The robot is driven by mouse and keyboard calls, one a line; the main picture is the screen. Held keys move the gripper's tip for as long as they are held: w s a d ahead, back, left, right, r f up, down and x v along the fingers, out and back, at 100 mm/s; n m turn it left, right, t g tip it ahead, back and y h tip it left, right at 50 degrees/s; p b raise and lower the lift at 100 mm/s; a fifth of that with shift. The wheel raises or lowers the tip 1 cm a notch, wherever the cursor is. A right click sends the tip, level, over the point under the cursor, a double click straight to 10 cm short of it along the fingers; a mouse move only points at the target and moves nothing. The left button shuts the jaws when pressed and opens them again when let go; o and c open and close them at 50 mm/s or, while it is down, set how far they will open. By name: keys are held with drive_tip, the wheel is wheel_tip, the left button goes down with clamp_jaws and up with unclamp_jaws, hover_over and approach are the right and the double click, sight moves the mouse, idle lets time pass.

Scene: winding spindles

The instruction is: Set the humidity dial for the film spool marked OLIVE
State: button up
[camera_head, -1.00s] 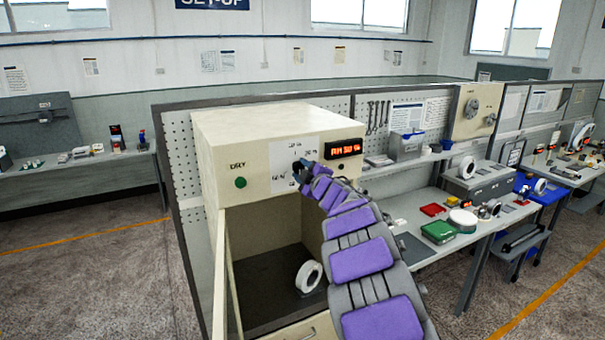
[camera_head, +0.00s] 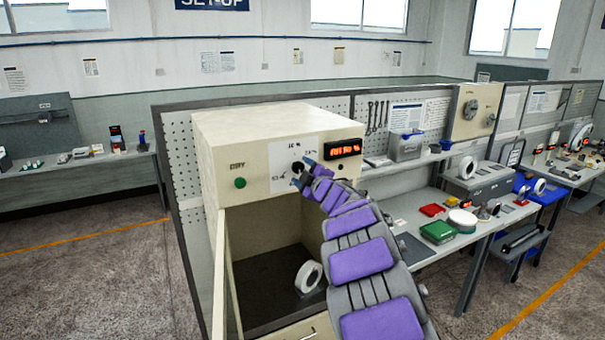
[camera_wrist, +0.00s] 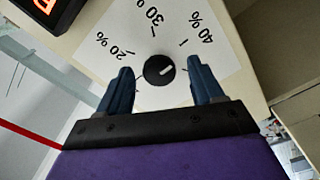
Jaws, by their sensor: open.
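The humidity dial is a small black knob (camera_wrist: 159,69) with a white pointer mark, on a white plate marked 20 %, 30 % and 40 %. In the wrist view the mark slants to the upper right, toward the 40 % side. My gripper (camera_wrist: 160,84) is open, one blue finger on each side of the knob, with gaps visible. In the head view my gripper (camera_head: 304,174) is at the plate (camera_head: 285,180) on the cream cabinet (camera_head: 255,125). A white spool (camera_head: 309,277) stands in the open chamber below. No OLIVE marking is legible.
An orange display (camera_head: 343,149) sits right of the plate; its digits are too blurred to read surely. A green button (camera_head: 240,183) is at the left. The workbench (camera_head: 405,207) at the right holds several items, including a green box (camera_head: 438,232).

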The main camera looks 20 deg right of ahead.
drive_tip(key=s, duration=1.6)
drive_tip(key=shift+s+d, duration=0.25)
drive_tip(key=shift+d, duration=0.05)
drive_tip(key=shift+f+b, duration=0.1)
drive_tip(key=shift+b, duration=0.2)
